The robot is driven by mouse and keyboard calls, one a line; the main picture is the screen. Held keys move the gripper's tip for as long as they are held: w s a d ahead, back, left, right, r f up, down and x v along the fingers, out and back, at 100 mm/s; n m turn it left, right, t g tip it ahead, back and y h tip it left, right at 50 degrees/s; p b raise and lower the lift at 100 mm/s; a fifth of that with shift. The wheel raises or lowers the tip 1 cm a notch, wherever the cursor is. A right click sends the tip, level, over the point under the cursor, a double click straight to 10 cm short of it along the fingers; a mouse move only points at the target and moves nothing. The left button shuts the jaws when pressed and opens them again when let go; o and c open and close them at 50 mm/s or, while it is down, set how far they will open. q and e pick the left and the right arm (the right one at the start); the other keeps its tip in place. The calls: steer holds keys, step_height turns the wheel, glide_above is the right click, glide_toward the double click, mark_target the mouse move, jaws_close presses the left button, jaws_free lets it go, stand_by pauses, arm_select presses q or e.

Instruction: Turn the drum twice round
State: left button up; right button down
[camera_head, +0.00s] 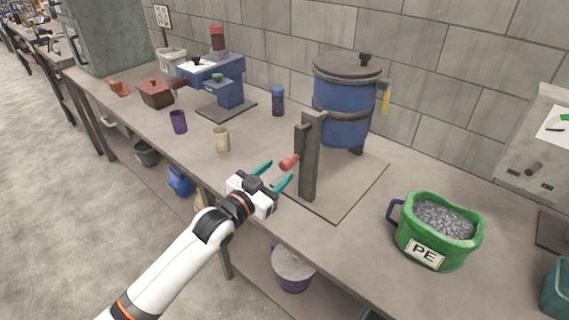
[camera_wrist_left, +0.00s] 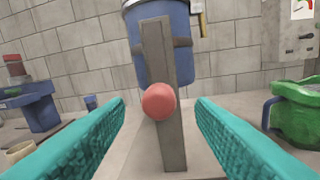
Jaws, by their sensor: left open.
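The drum (camera_head: 341,112) is a blue barrel with a dark lid, held by a dark band on a stand on a square base plate. In the left wrist view the drum (camera_wrist_left: 164,55) is partly hidden by a grey upright post (camera_wrist_left: 172,130). A red knob (camera_head: 289,162) sticks out from the post toward my left gripper. My left gripper (camera_head: 272,175) is open, with teal fingers, just short of the knob. In the left wrist view the knob (camera_wrist_left: 158,101) lies between the two fingers, ahead of them, with nothing gripped. My right gripper is not in view.
A green tub (camera_head: 416,246) labelled PE, full of grey granules, stands right of the base plate. A cream cup (camera_head: 221,139), a purple cup (camera_head: 178,121) and a blue machine (camera_head: 222,82) stand to the left. A grey wall runs behind the bench.

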mark_target(282, 168)
arm_select(q)
steer(key=shift+x, duration=2.05)
steer(key=shift+c, duration=0.5)
jaws_close()
